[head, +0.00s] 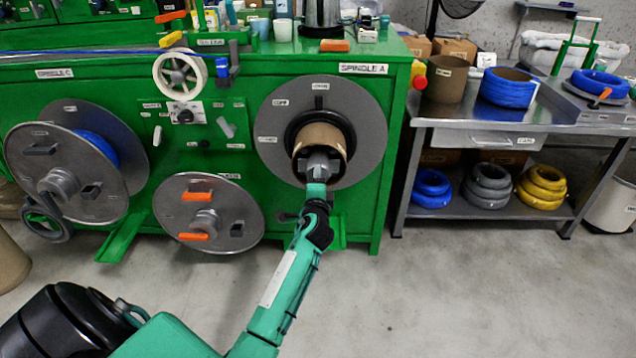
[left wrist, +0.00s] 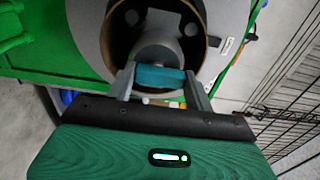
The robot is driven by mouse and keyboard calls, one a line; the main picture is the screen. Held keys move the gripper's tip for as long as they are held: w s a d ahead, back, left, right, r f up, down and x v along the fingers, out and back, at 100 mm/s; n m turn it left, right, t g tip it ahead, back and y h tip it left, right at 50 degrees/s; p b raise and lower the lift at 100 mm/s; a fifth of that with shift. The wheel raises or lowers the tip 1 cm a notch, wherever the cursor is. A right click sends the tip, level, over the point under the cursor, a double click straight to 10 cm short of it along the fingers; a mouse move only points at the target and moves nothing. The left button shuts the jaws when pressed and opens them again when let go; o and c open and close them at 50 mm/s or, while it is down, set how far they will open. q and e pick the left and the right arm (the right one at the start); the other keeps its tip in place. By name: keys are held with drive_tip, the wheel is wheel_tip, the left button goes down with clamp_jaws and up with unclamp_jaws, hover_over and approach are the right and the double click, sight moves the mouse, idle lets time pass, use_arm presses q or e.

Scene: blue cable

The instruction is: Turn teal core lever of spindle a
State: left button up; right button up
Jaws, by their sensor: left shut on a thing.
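Spindle A is a grey disc (head: 268,140) on the green cabinet, under the label "SPINDLE A" (head: 363,68). A brown cardboard core (head: 321,134) sits at its centre; its rim also shows in the left wrist view (left wrist: 212,42). My left gripper (head: 318,165) reaches into the front of the core. In the left wrist view, the teal lever (left wrist: 160,79) lies crosswise between the two grey fingers of my left gripper (left wrist: 160,84), which is shut on it. The grey hub behind the lever is partly hidden. My right gripper is in neither view.
Spindle C (head: 65,160) and a lower grey disc (head: 208,212) with orange levers are to the left. A metal table (head: 440,110) with cable coils stands at right. Wire mesh (left wrist: 290,90) shows right in the wrist view. The floor in front is clear.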

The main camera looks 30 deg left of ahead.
use_arm(q)
drive_tip(key=shift+f, duration=0.1)
drive_tip(key=o, duration=1)
drive_tip(key=shift+s, duration=0.1)
drive_tip(key=p+v, duration=0.1)
drive_tip(key=v, duration=1.2)
drive_tip(key=shift+s+d, duration=0.2)
drive_tip(key=shift+s, duration=0.1)
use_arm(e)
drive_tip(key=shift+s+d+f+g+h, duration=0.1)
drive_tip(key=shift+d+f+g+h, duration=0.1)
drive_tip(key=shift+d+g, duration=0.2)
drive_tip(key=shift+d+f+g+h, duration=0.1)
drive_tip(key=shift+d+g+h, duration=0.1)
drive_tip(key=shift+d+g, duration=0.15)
